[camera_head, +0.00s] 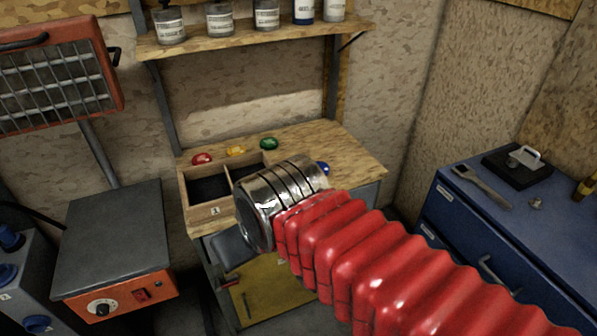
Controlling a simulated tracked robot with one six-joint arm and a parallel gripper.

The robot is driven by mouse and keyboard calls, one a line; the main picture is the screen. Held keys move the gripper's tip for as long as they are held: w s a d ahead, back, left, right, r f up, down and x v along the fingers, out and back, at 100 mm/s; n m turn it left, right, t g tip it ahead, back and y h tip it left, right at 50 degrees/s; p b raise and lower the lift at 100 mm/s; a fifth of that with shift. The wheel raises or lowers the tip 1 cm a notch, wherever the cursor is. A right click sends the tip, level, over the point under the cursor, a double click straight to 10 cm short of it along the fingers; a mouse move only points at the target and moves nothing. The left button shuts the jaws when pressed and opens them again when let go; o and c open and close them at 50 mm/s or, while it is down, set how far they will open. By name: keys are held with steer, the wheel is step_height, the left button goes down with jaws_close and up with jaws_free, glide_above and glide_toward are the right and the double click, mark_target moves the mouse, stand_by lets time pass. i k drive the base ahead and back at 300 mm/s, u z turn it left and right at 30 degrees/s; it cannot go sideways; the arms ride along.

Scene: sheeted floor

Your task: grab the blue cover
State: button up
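A small blue cover (322,168) sits on the wooden bench top (345,150), partly hidden behind my arm's metal end. Red (202,159), yellow (236,151) and green (268,144) covers stand in a row toward the back of the bench. My red-sleeved arm reaches in from the lower right. Its shiny metal end is in front of the bench, left of the blue cover. No held object shows.
An open wooden box (214,208) with dark compartments, marked 1, stands on the bench's left front. A shelf (250,38) with several containers hangs above. A hotplate-like unit (115,240) stands left. A blue cabinet (505,235) with tools on top stands right.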

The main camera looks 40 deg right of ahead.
mark_target(323, 166)
steer(key=u, duration=0.85)
steer(key=k, duration=1.05)
steer(key=z, duration=0.75)
steer(key=i, duration=1)
steer(key=z, duration=0.1)
